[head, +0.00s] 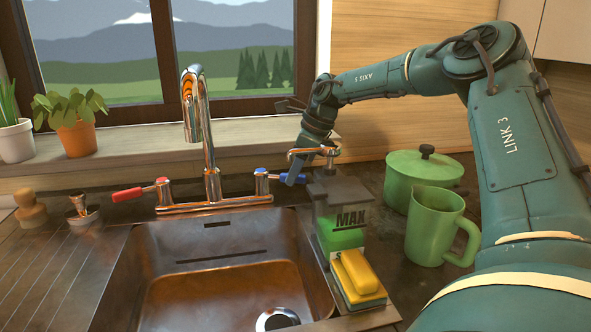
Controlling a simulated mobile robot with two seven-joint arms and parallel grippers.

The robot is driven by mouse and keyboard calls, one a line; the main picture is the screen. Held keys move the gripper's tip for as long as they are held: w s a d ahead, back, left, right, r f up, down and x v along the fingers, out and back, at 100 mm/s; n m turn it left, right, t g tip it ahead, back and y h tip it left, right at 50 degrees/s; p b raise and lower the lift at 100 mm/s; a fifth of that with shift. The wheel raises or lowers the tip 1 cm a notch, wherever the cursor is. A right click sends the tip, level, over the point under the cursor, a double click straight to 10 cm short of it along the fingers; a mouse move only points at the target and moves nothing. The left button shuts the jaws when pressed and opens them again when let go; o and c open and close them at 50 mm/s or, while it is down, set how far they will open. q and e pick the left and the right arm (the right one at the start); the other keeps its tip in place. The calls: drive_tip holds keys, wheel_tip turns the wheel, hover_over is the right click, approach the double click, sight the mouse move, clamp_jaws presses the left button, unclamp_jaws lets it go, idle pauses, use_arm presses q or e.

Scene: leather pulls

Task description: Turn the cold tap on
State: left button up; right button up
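The cold tap (262,180) is the chrome valve with a blue mark, on the right of the tap bridge. Its blue lever (290,178) points right, mirroring the red hot lever (128,194), which points left. My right gripper (303,155) comes down from above, close to the blue lever. Its fingertips are small and partly hidden behind the soap dispenser's pump head, so I cannot tell whether it touches the lever or is open. The tall spout (205,130) curves over the sink. No water shows from it. My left gripper is out of view.
The soap dispenser (340,215) marked MAX stands just in front of the gripper, with a yellow sponge (356,272) before it. A green mug (433,228) and green pot (422,178) stand to the right. The sink basin (215,295) is empty.

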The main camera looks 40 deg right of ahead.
clamp_jaws()
idle(0.3)
drive_tip(key=shift+s+a+f+m+h+b, duration=0.1)
drive_tip(key=shift+s+a+m+h+b, duration=0.25)
drive_tip(key=shift+m+b, duration=0.45)
drive_tip(key=shift+s+a+m+t, duration=0.15)
drive_tip(key=shift+a+m+t, duration=0.15)
drive_tip(key=shift+a+m, duration=0.3)
drive_tip(key=shift+d, duration=0.1)
unclamp_jaws()
